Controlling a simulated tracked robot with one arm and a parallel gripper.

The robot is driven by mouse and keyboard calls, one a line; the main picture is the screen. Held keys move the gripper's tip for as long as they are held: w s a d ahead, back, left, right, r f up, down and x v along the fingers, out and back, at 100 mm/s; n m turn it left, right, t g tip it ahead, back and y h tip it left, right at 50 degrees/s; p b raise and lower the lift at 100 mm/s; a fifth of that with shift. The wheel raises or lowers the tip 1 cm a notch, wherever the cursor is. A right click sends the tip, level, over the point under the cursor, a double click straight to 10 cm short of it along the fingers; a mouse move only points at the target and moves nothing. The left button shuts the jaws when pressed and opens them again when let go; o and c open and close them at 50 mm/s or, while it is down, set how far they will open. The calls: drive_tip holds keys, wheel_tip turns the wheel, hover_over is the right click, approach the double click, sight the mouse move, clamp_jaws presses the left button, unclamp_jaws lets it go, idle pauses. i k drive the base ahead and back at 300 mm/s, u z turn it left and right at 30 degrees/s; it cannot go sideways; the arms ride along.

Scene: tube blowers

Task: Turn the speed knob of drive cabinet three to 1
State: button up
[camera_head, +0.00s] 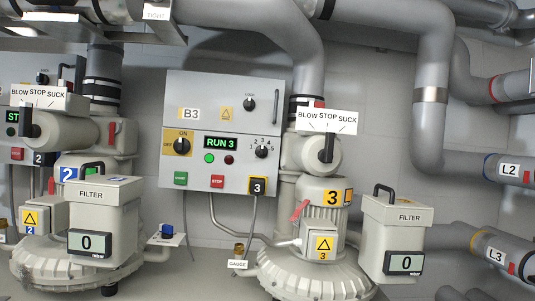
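Drive cabinet three (240,95) is a light grey box on the wall at the middle, marked B3, with a yellow-edged 3 tag (257,186) at its lower right. Its speed knob (262,152) is small and black, with a dial of numbers from 1 to 5 around it. The knob's pointer is too small to read surely. The green display (220,143) reads RUN 3, and a green lamp (209,158) below it looks lit. A yellow-and-black OFF/ON switch (183,146) is at the left. My gripper is not in view.
Blower 3 (322,215) stands below right of the cabinet, with a black-handled BLOW/STOP/SUCK valve (326,148) close to the knob's right. Filter units (393,240) reading 0 stand at both sides. Grey pipes (430,95) run overhead and right. The cabinet's front is unobstructed.

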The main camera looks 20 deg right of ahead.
sight(261, 152)
drive_tip(key=z, duration=1.25)
drive_tip(key=i, duration=1)
